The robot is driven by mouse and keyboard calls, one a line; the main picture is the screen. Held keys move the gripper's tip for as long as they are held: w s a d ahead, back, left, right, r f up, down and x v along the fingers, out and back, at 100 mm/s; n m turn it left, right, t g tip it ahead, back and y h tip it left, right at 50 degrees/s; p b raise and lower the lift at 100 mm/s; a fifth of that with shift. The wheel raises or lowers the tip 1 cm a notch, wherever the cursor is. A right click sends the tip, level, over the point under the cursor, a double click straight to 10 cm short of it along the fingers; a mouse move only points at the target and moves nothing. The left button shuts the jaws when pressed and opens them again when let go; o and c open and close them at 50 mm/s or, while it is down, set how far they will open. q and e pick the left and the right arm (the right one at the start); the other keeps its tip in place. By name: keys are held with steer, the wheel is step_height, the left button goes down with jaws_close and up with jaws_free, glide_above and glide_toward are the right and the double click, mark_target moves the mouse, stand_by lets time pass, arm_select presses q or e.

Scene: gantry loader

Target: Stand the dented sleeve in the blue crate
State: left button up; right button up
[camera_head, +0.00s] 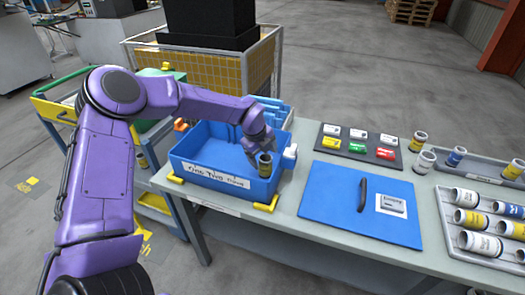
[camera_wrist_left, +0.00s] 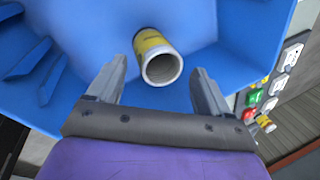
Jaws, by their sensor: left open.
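The blue crate (camera_head: 225,180) stands at the left end of the table, with a handwritten label on its front. A sleeve with a yellow band and a pale open end (camera_head: 265,164) is inside it, near the front right corner, and looks about upright. I cannot make out a dent on it. My left gripper (camera_head: 256,149) reaches down into the crate at the sleeve. In the left wrist view the left gripper (camera_wrist_left: 155,90) has its fingers wide apart. The sleeve (camera_wrist_left: 155,50) lies between and beyond them, with a gap on both sides. My right gripper is not in view.
A blue lid (camera_head: 335,200) with a dark handle lies right of the crate. Behind it is a dark board (camera_head: 345,147) with coloured blocks. Trays (camera_head: 465,235) with several sleeves fill the right side. Yellow corner brackets (camera_head: 265,207) sit at the crate's front. A mesh cage (camera_head: 200,65) stands behind.

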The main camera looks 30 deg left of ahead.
arm_select(q)
steer(key=b+v, duration=0.1)
steer(key=v, duration=1.1)
steer(key=shift+b, duration=0.35)
stand_by(0.4)
